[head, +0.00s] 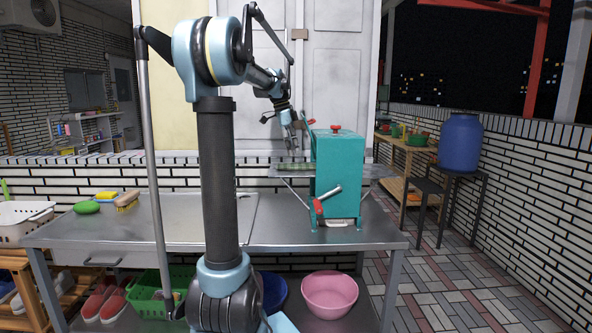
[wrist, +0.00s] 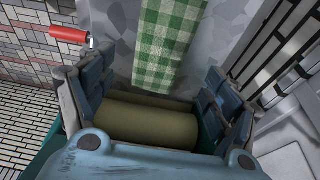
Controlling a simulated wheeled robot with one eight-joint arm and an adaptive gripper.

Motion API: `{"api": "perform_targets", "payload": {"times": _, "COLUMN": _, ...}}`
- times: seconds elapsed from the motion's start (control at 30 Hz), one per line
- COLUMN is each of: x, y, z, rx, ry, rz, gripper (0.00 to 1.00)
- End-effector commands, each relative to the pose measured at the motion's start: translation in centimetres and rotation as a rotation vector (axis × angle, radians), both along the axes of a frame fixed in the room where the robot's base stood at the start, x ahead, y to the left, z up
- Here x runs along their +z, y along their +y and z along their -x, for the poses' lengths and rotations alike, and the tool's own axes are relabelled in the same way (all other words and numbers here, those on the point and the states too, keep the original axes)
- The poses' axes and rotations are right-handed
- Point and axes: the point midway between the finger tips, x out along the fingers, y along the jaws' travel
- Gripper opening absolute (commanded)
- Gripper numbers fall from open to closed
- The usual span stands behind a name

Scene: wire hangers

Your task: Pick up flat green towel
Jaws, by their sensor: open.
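The flat green towel is a green-and-white checked strip. In the wrist view the towel (wrist: 163,45) lies on a grey metal surface (wrist: 113,30), ahead of my gripper (wrist: 148,90). In the head view the towel (head: 293,168) shows as a thin green strip on a metal tray (head: 372,172) at the left of the teal machine (head: 340,168). My gripper (head: 291,138) is above the tray's left part, fingers pointing down, apart from the towel. Its jaws are open. Beige rollers (wrist: 150,122) show between the fingers. The towel's near end stops close to the rollers.
The teal machine has a red-gripped crank (head: 318,206), which also shows in the wrist view (wrist: 68,35). It stands on a metal counter (head: 275,236). A pink basin (head: 330,294) sits below.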

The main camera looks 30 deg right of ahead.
Motion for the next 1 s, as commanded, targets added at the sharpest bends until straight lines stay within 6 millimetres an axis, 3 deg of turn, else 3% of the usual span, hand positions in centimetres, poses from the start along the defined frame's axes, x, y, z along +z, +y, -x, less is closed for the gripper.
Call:
{"api": "perform_targets", "payload": {"times": 0.43, "x": -4.6, "y": -0.9, "z": 0.4, "rx": 0.000, "ry": 0.000, "rz": 0.000, "gripper": 0.82}}
{"api": "perform_targets", "payload": {"times": 0.77, "x": -5.3, "y": -1.0, "z": 0.5, "rx": 0.000, "ry": 0.000, "rz": 0.000, "gripper": 0.82}}
{"api": "perform_targets", "payload": {"times": 0.87, "x": -5.3, "y": -1.0, "z": 0.5, "rx": 0.000, "ry": 0.000, "rz": 0.000, "gripper": 0.64}}
{"api": "perform_targets", "payload": {"times": 1.0, "x": -5.3, "y": -1.0, "z": 0.5, "rx": 0.000, "ry": 0.000, "rz": 0.000, "gripper": 0.32}}
